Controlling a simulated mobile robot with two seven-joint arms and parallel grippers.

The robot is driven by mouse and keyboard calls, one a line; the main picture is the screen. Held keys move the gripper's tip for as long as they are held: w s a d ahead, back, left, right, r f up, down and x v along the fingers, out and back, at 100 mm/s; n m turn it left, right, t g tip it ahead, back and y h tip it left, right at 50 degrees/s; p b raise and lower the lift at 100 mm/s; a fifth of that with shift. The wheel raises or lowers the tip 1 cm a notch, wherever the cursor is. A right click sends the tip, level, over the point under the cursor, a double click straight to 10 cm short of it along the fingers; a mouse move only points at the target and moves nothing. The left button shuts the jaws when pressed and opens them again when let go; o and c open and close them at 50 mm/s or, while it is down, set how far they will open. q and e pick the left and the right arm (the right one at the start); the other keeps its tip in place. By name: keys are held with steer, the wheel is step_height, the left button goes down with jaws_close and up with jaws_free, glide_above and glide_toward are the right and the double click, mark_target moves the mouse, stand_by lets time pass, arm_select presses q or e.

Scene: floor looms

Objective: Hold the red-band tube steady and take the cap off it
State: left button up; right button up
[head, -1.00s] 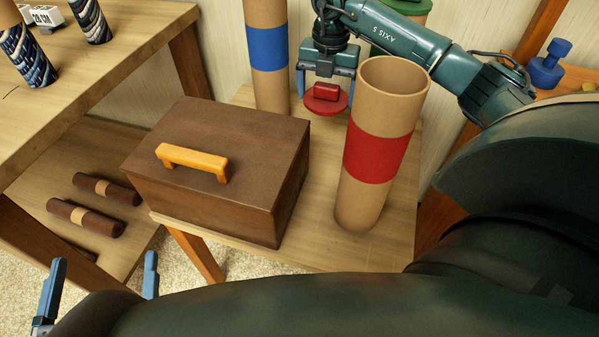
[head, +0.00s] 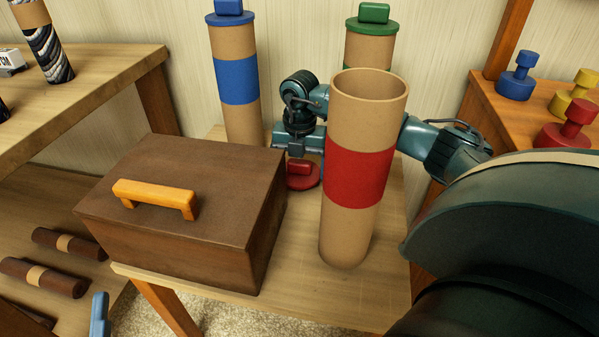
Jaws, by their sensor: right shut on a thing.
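The red-band tube (head: 352,228) stands upright on the small table right of the brown box, with its top open and uncapped. No gripper touches it. My right gripper (head: 302,164) is behind the tube, to its left in the picture, pointing down. It is shut on the knob of the red cap (head: 302,182), low over the table. The tube hides part of my right arm, and I cannot tell whether the cap touches the tabletop.
A brown box (head: 190,245) with an orange handle fills the table's left side. A capped blue-band tube (head: 237,80) and a capped green-band tube (head: 368,50) stand behind. Blue (head: 516,78), yellow (head: 574,98) and red (head: 568,125) knobbed pieces stand on the right-hand table.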

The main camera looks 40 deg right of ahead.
mark_target(300, 160)
steer(key=shift+f, duration=0.35)
arm_select(q)
steer(key=shift+r, duration=0.15)
arm_select(e)
steer(key=shift+r, duration=0.1)
steer(key=shift+f, duration=0.2)
steer(key=o, duration=0.8)
steer(key=shift+o, duration=0.2)
step_height(300, 160, up, 7)
steer(key=p, duration=0.3)
steer(key=shift+f, duration=0.15)
step_height(300, 160, up, 5)
steer(key=shift+r+p, duration=0.15)
steer(key=shift+p, duration=0.95)
arm_select(q)
steer(key=shift+s+a+f+n+g+y, duration=0.1)
steer(key=shift+s+f+n+g+y, duration=0.15)
steer(key=shift+f+y, duration=0.3)
steer(key=shift+s+a+f+n+g+y, duration=0.15)
steer(key=shift+f+g+y, duration=0.25)
steer(key=shift+f, duration=0.2)
arm_select(e)
steer(key=shift+r, duration=0.25)
